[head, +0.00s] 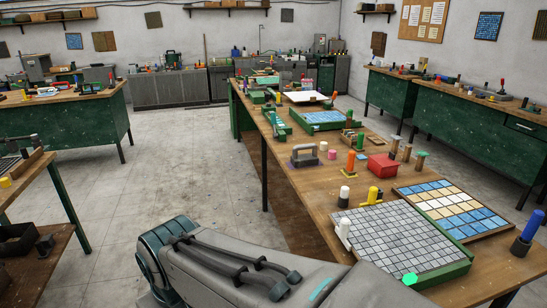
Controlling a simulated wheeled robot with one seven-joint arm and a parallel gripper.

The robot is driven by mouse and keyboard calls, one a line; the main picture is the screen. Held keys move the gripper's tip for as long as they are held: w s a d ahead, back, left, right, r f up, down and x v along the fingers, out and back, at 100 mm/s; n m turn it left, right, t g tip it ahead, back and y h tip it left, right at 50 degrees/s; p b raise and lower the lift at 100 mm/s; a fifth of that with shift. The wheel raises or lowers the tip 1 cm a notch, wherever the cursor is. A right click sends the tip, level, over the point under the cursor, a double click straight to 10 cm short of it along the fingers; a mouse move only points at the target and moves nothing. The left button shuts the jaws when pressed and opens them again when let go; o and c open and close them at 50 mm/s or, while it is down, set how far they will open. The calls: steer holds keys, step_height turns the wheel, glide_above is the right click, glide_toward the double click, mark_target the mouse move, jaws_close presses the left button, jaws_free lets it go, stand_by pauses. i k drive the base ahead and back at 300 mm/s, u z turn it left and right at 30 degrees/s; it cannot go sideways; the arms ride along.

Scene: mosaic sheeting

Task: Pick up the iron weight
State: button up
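A dark grey block with an arched handle, which looks like the iron weight (304,156), stands upright on the long wooden workbench (318,187) near its left edge. Its handle is on top and clear of other things. A small pink cylinder stands just to its right. My arm reaches across the bottom of the head view, in front of the bench. My gripper is out of the picture, so I cannot see its fingers or anything in them.
A grid of grey tiles in a green tray (445,279) lies nearest, beside a blue and cream mosaic panel (452,207). A red box (383,166) and several coloured-handled tools stand near the weight. Open floor (190,180) lies left of the bench.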

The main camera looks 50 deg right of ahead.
mark_target(301, 160)
steer(key=z, duration=0.15)
steer(key=i, duration=1.5)
steer(key=z, duration=0.75)
steer(key=i, duration=1.3)
steer(key=z, duration=1.8)
steer(key=i, duration=0.7)
steer(key=z, duration=0.75)
